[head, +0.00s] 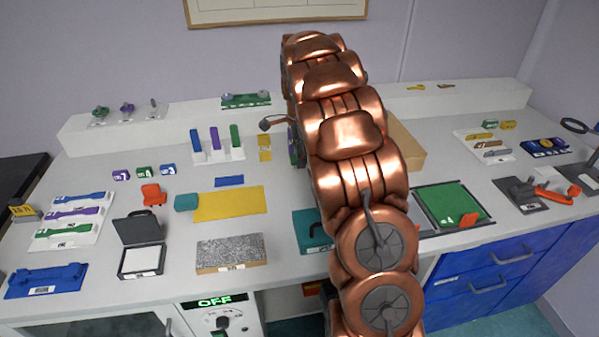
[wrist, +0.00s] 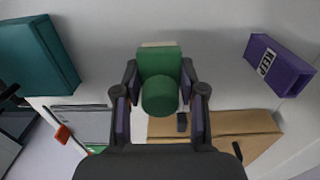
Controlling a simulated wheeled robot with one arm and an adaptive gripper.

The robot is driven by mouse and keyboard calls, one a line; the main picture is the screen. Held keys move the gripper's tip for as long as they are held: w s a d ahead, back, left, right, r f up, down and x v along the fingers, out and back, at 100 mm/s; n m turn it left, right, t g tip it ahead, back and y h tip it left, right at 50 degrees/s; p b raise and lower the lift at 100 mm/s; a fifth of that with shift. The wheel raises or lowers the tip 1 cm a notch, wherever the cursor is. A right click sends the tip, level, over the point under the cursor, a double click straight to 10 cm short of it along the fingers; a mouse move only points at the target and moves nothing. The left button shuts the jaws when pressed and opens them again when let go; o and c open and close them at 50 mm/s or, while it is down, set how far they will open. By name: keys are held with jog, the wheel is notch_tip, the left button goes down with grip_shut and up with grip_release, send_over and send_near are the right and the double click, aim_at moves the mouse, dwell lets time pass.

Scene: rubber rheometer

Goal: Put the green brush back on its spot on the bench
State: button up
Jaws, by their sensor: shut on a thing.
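In the wrist view my gripper (wrist: 160,108) is shut on the green brush (wrist: 160,70), one finger on each side of it. The brush has a rounded green end towards the camera and a pale strip at its far end. The pale bench top (wrist: 105,35) shows around the brush; I cannot tell whether the brush touches it. In the head view my copper arm hides the gripper and most of what it holds. I cannot make out a marked spot for the brush on the bench.
In the wrist view a purple block labelled KEEP (wrist: 280,66) is at right, a teal block (wrist: 38,55) at left, and a tan box (wrist: 235,125) below. In the head view a rack (head: 218,156) with coloured upright pieces and a yellow sheet (head: 228,204) lie left of my arm.

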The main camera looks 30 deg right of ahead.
aim_at(299, 181)
jog(key=shift+f+p, duration=0.6)
jog(key=shift+f, duration=2.4)
jog(key=shift+f, duration=0.2)
jog(key=o, duration=1.1)
jog(key=shift+r, duration=0.1)
